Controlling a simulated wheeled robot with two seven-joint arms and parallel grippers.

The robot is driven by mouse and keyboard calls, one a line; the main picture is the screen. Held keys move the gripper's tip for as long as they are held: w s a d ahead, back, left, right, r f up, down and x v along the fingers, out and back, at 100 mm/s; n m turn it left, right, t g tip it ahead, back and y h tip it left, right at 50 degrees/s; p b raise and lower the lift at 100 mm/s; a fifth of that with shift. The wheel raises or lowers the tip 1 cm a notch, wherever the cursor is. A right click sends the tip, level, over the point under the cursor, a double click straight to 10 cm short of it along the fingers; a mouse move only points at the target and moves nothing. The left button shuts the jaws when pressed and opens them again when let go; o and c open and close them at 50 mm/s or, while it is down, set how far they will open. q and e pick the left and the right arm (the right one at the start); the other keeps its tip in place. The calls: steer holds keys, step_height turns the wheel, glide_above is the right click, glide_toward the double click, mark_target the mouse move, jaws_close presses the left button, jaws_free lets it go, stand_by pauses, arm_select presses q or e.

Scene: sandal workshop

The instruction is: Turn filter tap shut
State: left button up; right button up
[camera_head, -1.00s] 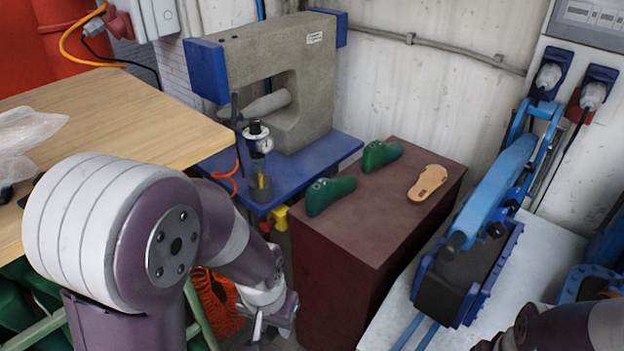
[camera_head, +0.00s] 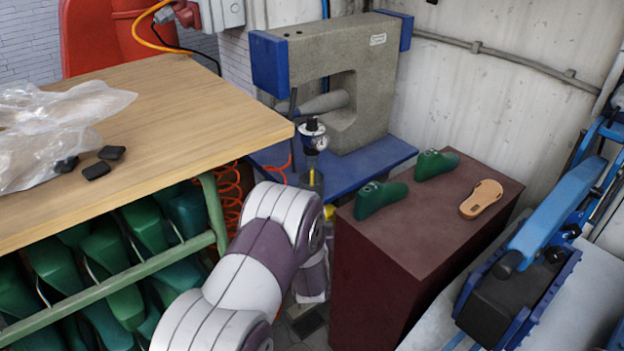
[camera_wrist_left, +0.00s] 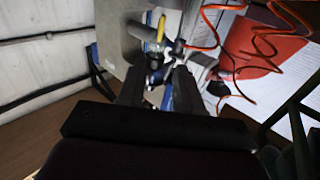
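The filter unit (camera_head: 313,138) with its round gauge and clear bowl hangs at the front of the press. A small yellow part (camera_head: 329,212), seemingly the filter tap, shows just below it, partly hidden by my left arm. In the left wrist view a yellow piece (camera_wrist_left: 161,28) lies ahead of my left gripper (camera_wrist_left: 160,75), beyond the fingertips and not touching them. The two dark fingers are apart with nothing clearly held between them. In the head view my left gripper is hidden by or blends into my arm. My right gripper is out of view.
A wooden table (camera_head: 180,105) with plastic bags stands left of my arm. The blue press base (camera_head: 375,152) is behind the filter. A maroon cabinet (camera_head: 425,245) with green lasts and a sandal sole stands close right. Orange coiled hose (camera_wrist_left: 215,45) hangs near the gripper.

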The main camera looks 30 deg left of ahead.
mark_target(312, 175)
arm_select(q)
steer(key=p+x, duration=0.1)
steer(key=x, duration=1.1)
steer(key=shift+w+a, duration=0.15)
steer(key=shift+w, duration=0.1)
jaws_close()
